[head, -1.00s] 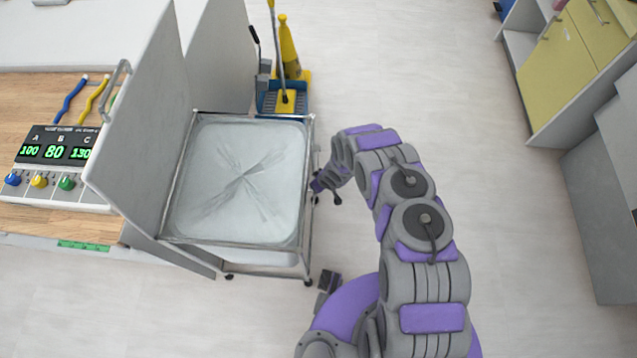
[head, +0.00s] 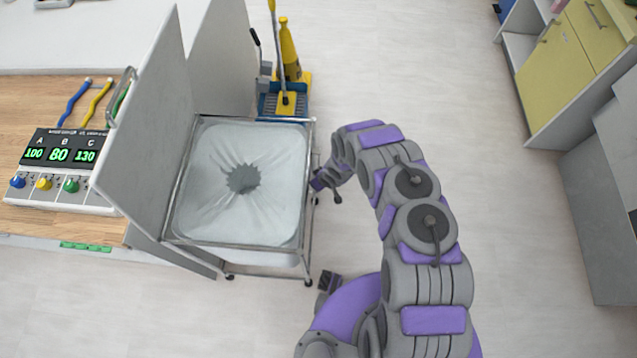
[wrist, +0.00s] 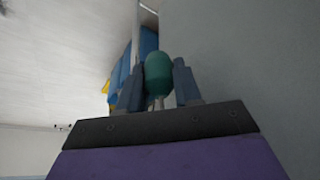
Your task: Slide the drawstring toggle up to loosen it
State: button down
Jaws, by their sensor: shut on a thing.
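The drawstring toggle is a rounded green piece (wrist: 158,72) in the wrist view. My gripper (wrist: 157,86) is shut on it, one grey finger on each side. In the head view my gripper (head: 318,182) is at the right side of a metal-framed cart; the toggle cannot be made out there. The pale bag (head: 205,190) hangs in the cart's frame (head: 308,200). Its gathered top has a small dark opening in the middle, with creases running out from it.
Grey panels (head: 140,140) stand along the cart's left side. A wooden counter with a display box (head: 60,165) lies beyond them. A yellow and blue mop bucket (head: 284,98) stands behind the cart. The floor to the right is clear up to the cabinets (head: 570,60).

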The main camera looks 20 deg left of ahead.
notch_tip(320, 180, up, 10)
jog(key=p, duration=0.6)
jog(key=shift+w+f, duration=0.1)
jog(key=shift+f, duration=0.1)
jog(key=shift+a+f, duration=0.1)
jog(key=c, duration=0.8)
grip_release()
jog(key=p+v, duration=0.3)
jog(key=v, duration=1.4)
